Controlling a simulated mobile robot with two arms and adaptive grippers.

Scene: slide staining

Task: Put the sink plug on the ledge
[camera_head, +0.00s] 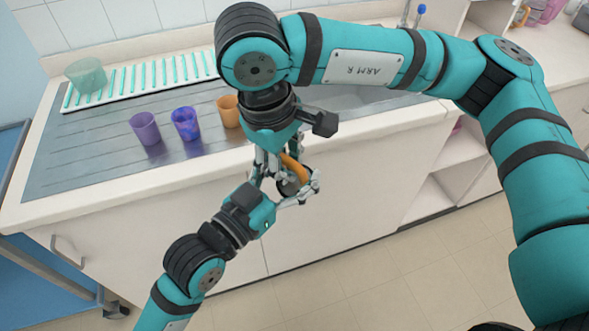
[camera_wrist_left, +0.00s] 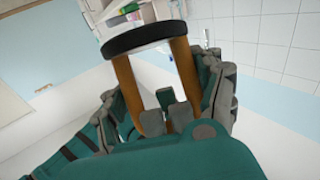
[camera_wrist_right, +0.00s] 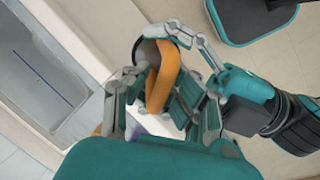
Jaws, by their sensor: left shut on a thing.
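The sink plug (camera_head: 294,168) has an orange looped handle and a dark round disc, held in the air in front of the counter. My left gripper (camera_head: 300,189) comes from below and is shut on the plug. In the left wrist view the handle (camera_wrist_left: 187,75) stands between the fingers, with the black disc (camera_wrist_left: 150,37) beyond them. My right gripper (camera_head: 267,168) reaches down close beside the plug. In the right wrist view its fingers (camera_wrist_right: 158,105) are spread on either side of the orange handle (camera_wrist_right: 160,82); whether they touch it is unclear. I cannot tell which surface is the ledge.
The sink (camera_head: 352,98) is partly hidden behind my right arm. Purple (camera_head: 145,128), blue-purple (camera_head: 186,124) and orange (camera_head: 228,111) cups stand on the grey drainboard (camera_head: 75,160). A white rack (camera_head: 140,80) and green cup (camera_head: 86,75) are behind. An open shelf (camera_head: 430,198) is at right.

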